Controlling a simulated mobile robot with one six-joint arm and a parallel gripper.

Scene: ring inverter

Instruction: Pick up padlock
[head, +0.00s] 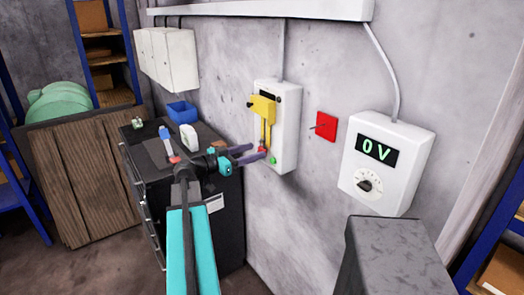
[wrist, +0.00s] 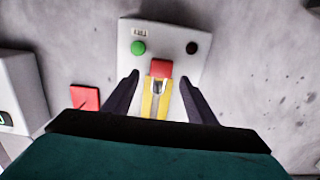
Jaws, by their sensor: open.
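A small red padlock (wrist: 159,68) shows in the wrist view in front of a white switch box (wrist: 185,30). Its silver shackle (wrist: 158,86) meets a yellow lever (wrist: 150,103). In the head view the padlock (head: 262,149) is small, at the lower end of the yellow lever (head: 265,108), and partly hidden by my gripper. My gripper (wrist: 158,77) is open, with one dark finger on each side of the padlock. A gap shows between each finger and the padlock. In the head view my gripper (head: 257,151) reaches the lower part of the box.
A red plate (head: 326,126) with a peg is on the wall right of the switch box. A white meter box (head: 387,165) reading 0 V is further right.

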